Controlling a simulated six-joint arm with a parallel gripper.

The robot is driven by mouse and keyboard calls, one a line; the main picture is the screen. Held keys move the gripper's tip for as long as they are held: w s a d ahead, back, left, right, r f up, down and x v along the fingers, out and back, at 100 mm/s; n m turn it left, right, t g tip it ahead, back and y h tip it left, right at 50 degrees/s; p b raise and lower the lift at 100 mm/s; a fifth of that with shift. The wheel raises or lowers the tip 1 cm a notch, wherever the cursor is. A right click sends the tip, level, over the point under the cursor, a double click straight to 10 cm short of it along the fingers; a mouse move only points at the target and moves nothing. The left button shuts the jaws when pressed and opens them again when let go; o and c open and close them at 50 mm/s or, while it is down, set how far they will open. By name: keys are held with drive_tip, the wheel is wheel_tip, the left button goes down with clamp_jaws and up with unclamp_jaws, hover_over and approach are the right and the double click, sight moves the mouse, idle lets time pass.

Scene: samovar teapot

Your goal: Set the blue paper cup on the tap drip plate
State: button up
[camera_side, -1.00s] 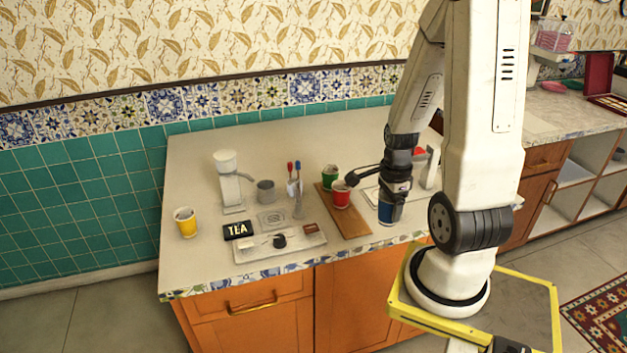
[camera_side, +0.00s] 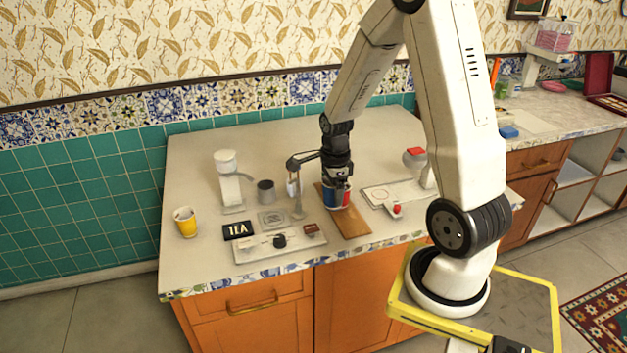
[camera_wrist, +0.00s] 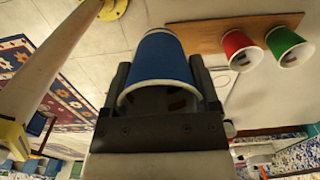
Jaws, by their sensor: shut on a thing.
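The blue paper cup (camera_side: 330,197) is held in my gripper (camera_side: 336,178) above the wooden board, toward its back end. In the wrist view the blue cup (camera_wrist: 163,62) sits between the two dark fingers, with its open rim toward the camera. The fingers are shut on its sides. A small grey square plate with a grate, likely the drip plate (camera_side: 272,218), lies on the counter to the left of my gripper. The plate's surface looks empty.
A red cup (camera_wrist: 238,48) and a green cup (camera_wrist: 288,48) stand on the wooden board (camera_side: 350,225); my gripper and the blue cup largely hide them in the side view.

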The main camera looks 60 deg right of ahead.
drive_tip(key=w+a, duration=0.3)
drive_tip(key=w, duration=0.3)
drive_tip(key=shift+w, duration=0.15)
hover_over(274, 218)
drive_tip(key=shift+s+a+f, duration=0.1)
drive_tip(key=shift+f, duration=2.25)
drive_tip(key=shift+s+a+f, duration=0.1)
drive_tip(key=shift+f, duration=2.25)
drive_tip(key=shift+f, duration=0.1)
drive_tip(key=shift+w+d+f, duration=0.1)
drive_tip(key=shift+w+f, duration=0.1)
drive_tip(key=shift+f, duration=1.5)
drive_tip(key=shift+f, duration=0.15)
